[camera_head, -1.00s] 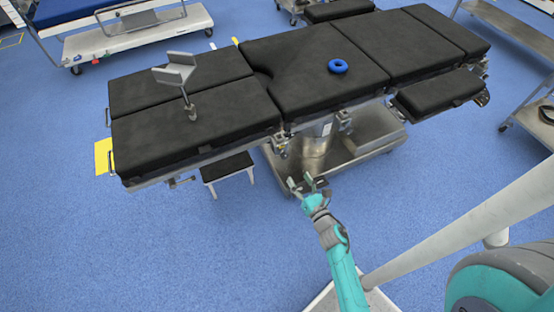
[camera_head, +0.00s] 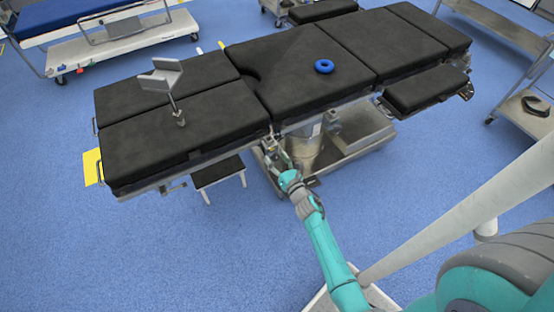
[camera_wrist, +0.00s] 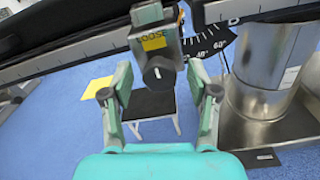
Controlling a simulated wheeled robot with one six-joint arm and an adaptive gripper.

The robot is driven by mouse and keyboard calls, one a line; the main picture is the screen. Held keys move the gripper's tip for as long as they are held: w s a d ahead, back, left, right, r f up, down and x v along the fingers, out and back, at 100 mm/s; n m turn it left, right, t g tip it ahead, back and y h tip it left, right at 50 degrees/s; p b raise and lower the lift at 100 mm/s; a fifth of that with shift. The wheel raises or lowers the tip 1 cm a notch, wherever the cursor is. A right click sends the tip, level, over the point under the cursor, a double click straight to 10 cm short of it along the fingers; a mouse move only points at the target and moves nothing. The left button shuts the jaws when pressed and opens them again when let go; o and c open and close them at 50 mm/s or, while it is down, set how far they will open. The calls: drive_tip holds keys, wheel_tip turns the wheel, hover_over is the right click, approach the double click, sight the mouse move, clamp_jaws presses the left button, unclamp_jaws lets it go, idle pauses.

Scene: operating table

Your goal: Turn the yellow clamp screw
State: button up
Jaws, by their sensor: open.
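The clamp (camera_wrist: 146,18) on the table's side rail shows at the top middle of the wrist view. It bears a yellow label (camera_wrist: 154,42) reading "LOOSE". Below the label is a round dark knob (camera_wrist: 158,73) with a pale mark on its face. My gripper (camera_wrist: 158,88) is open and empty, its two fingers standing left and right of the knob in the picture. Whether the fingertips reach alongside the knob or stop short of it, I cannot tell. In the head view my gripper (camera_head: 281,164) is at the table's near side, below the rail; the knob is too small to make out there.
The black-padded operating table (camera_head: 180,140) carries a blue ring (camera_head: 324,66) and a metal bracket (camera_head: 163,80). The metal column (camera_wrist: 265,70) stands right of my gripper in the wrist view. A small stool (camera_head: 218,172) is left of it. Blue floor in front is clear.

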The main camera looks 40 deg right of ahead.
clamp_jaws()
